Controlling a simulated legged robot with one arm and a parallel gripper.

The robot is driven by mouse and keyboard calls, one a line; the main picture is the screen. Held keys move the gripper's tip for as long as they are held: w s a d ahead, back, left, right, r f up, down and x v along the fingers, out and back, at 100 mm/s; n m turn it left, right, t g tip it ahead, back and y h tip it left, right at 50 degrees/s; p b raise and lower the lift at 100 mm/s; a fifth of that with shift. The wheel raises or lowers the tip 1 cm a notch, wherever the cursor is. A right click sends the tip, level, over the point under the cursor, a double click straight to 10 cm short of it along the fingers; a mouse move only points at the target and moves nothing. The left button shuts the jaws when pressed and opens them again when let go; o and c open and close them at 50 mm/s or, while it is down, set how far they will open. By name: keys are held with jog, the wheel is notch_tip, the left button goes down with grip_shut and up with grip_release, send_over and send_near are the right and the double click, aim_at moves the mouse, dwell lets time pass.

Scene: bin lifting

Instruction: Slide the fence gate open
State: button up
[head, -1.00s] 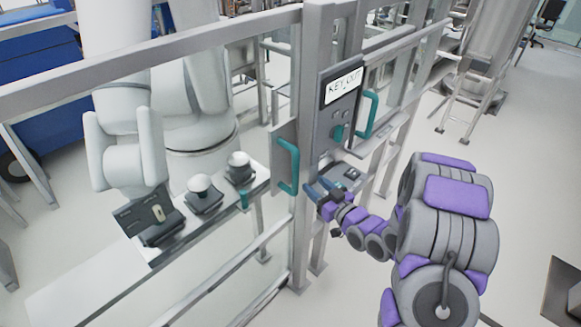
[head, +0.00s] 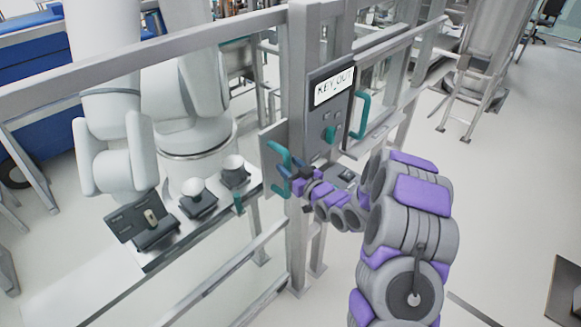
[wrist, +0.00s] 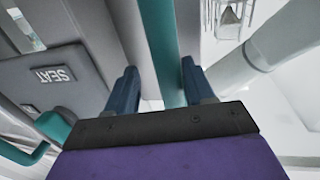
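The fence gate's teal D-shaped handle (head: 287,155) is on a grey plate (head: 268,165) left of the grey fence post. My gripper (head: 286,181) is at the lower part of this handle, coming from the right. In the wrist view, the teal handle bar (wrist: 163,45) runs between the two blue fingers of my gripper (wrist: 159,68). The fingers stand apart on either side of the bar. A gap shows on the left, and the right finger is close to the bar or touching it.
A panel marked KEY OUT (head: 333,85) with a second teal handle (head: 359,113) is right of the handle. A white robot arm (head: 115,155) and a table with buttons (head: 195,187) stand behind the fence. Open floor (head: 490,200) lies to the right.

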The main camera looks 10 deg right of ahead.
jog(key=shift+a+r, duration=0.1)
jog(key=shift+a, duration=0.8)
jog(key=c, duration=0.3)
jog(key=shift+d, duration=0.35)
jog(key=c, duration=0.5)
jog(key=shift+c, duration=0.5)
grip_shut()
jog(key=shift+a, duration=0.1)
